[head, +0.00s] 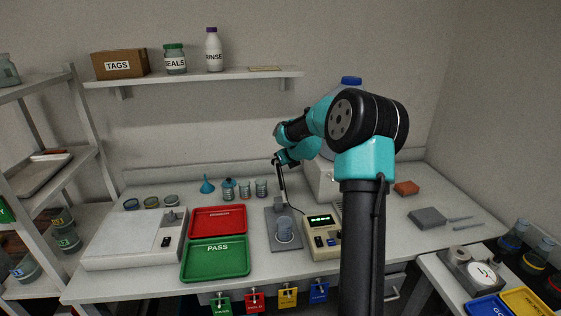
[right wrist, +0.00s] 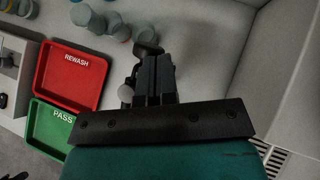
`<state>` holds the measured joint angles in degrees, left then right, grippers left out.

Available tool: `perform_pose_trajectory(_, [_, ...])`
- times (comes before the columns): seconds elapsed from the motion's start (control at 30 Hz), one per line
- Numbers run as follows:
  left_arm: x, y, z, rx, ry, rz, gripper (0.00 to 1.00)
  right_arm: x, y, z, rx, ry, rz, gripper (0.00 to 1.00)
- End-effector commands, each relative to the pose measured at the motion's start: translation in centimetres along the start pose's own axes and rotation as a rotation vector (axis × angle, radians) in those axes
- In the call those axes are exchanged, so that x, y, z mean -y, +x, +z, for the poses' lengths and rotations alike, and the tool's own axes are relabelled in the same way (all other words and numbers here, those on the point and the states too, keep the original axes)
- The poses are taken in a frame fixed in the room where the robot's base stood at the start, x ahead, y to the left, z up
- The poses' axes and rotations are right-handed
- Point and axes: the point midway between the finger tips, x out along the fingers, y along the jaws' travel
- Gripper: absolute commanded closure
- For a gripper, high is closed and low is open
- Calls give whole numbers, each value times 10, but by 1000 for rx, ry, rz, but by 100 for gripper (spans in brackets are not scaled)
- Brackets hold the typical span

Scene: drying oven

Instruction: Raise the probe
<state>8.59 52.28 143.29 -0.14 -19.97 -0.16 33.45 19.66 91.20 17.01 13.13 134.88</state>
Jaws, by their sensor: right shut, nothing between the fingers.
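The probe stand is a grey base plate (head: 271,240) with a thin dark upright (head: 281,182) on the bench. A clear beaker (head: 284,229) stands on the plate. The probe itself cannot be told apart clearly from the dark upright. My right gripper (head: 279,161) is at the top of the upright, partly hidden by its own wrist. In the right wrist view my right gripper (right wrist: 154,62) is shut, with a dark rounded part (right wrist: 147,38) just beyond its fingertips. I cannot tell whether they touch. My left gripper is in neither view.
A beige meter (head: 321,239) with a green display stands right of the plate. A red REWASH tray (head: 218,231) and a green PASS tray (head: 215,272) lie to its left. Blue-grey cups (head: 245,194) stand behind.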

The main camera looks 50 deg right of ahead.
Motion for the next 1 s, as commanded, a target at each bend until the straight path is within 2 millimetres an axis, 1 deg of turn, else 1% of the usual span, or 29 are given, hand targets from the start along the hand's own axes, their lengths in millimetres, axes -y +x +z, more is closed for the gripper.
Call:
perform_pose_trajectory(0.47, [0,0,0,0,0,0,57,1,1,1,2,0,-2,100])
perform_pose_trajectory(0.63, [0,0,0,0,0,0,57,-1,-4,-1,3,-2,0,100])
perform_pose_trajectory(0.77, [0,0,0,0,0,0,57,-4,-13,-6,2,-5,4,100])
perform_pose_trajectory(0.9, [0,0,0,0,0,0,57,-10,-29,-15,2,-11,11,100])
perform_pose_trajectory(1.0, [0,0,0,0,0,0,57,-8,-48,-10,4,-12,10,100])
